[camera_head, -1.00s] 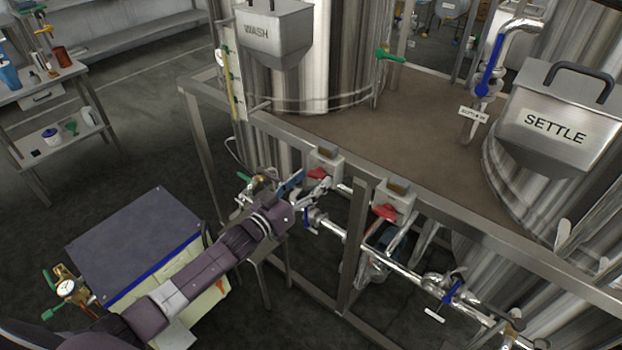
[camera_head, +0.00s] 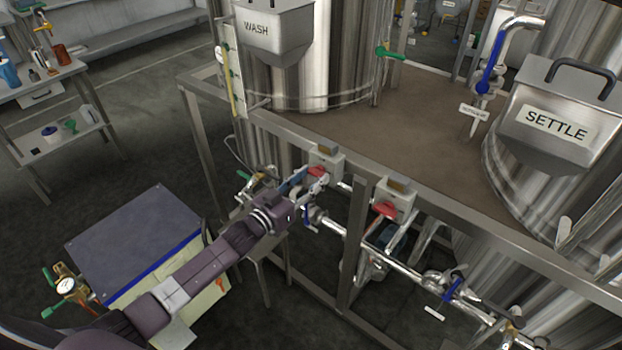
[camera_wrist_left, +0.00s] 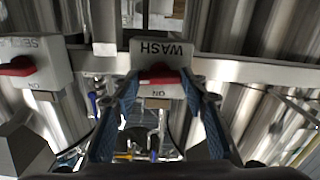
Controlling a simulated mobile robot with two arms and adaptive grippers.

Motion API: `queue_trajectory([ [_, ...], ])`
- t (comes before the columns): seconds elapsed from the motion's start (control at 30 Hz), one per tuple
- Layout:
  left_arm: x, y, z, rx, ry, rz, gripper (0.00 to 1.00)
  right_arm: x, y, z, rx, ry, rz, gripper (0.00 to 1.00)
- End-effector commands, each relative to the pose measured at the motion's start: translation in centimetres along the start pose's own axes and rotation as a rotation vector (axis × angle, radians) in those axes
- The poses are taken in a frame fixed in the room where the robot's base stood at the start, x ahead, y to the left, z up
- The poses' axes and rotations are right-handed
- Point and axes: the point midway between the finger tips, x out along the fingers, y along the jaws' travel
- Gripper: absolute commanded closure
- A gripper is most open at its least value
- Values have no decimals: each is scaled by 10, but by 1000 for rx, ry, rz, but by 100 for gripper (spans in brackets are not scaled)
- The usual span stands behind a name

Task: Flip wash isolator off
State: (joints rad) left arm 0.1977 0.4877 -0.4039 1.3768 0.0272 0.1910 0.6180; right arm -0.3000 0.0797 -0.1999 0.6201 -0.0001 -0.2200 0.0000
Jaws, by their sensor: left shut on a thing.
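The wash isolator is a pale grey switch box (camera_head: 327,162) on the frame rail below the wash tank, with a red handle (camera_head: 317,171). In the left wrist view the box (camera_wrist_left: 160,48) appears upside down, labelled WASH and ON, and its red handle (camera_wrist_left: 172,77) lies roughly crosswise. My left gripper (camera_head: 314,184) reaches it from the lower left. In the wrist view its two blue-padded fingers (camera_wrist_left: 161,84) stand on either side of the red handle, shut on it. The fingers partly hide the handle's ends. My right gripper is not in view.
A second isolator box (camera_head: 396,199) with a red handle sits to the right on the same rail; in the wrist view it (camera_wrist_left: 35,68) is close by on the left. Pipes with blue-handled valves (camera_head: 452,287) run below. A frame post (camera_head: 356,245) stands right of my arm.

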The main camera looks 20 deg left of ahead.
Motion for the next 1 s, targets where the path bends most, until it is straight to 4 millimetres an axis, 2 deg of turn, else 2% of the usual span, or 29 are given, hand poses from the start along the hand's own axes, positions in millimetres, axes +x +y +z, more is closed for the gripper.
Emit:
queue_trajectory([
  [0.17,0,0,1,125,-1,0,84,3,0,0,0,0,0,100],
  [0.47,0,0,1,141,-1,0,84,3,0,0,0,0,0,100],
  [0.5,0,0,1,141,-1,0,57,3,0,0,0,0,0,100],
  [0.63,0,0,1,139,-1,0,42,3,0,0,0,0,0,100],
  [1.0,-4,0,1,137,-2,0,42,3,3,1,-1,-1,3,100],
])
